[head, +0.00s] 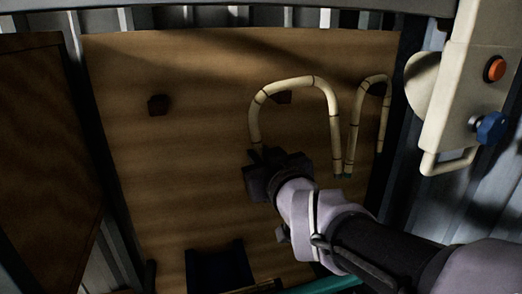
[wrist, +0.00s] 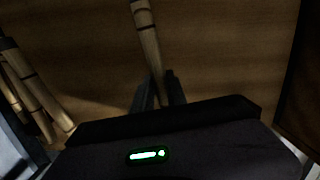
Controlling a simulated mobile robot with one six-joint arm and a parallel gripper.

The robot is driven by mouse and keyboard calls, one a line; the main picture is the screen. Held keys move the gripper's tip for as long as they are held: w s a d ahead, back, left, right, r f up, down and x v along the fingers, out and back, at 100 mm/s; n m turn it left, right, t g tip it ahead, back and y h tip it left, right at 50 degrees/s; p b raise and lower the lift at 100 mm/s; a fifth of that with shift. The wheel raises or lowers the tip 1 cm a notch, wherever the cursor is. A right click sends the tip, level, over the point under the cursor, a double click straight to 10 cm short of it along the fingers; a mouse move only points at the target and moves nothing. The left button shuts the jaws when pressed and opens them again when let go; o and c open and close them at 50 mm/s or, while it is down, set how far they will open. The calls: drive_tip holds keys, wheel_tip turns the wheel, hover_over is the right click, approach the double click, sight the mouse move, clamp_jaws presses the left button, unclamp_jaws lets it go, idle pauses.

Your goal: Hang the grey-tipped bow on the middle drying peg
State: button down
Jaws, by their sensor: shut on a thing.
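My gripper (head: 262,156) is shut on the lower left leg of a pale cane bow (head: 297,83), an upside-down U with dark bands. In the wrist view the leg (wrist: 149,45) runs down between the two fingers (wrist: 159,92). The free right leg ends beside a second bow, with a small greyish tip there; whose it is I cannot clearly tell. The middle peg (head: 282,97), a dark block on the wooden board (head: 205,150), shows inside the arch, just under its top. Whether the bow touches the peg I cannot tell.
A second bow (head: 354,120) hangs at the right peg (head: 377,89), close to the held bow's right leg. The left peg (head: 158,105) is bare. A pale box with a red button (head: 494,69) and blue knob (head: 490,127) stands at right.

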drive_tip(key=x, duration=0.1)
drive_tip(key=p+x, duration=0.1)
drive_tip(key=x, duration=0.2)
drive_tip(key=shift+w+r+p, duration=0.15)
drive_tip(key=shift+r+p, duration=0.05)
drive_tip(key=shift+p, duration=0.2)
drive_tip(key=b, duration=0.1)
drive_tip(key=w+f+b, duration=0.1)
drive_tip(key=shift+w+a+f+b, duration=0.15)
drive_tip(key=shift+w+a+b, duration=0.15)
drive_tip(key=shift+w+b, duration=0.05)
drive_tip(key=c, duration=1.3)
unclamp_jaws()
drive_tip(key=shift+o, duration=0.2)
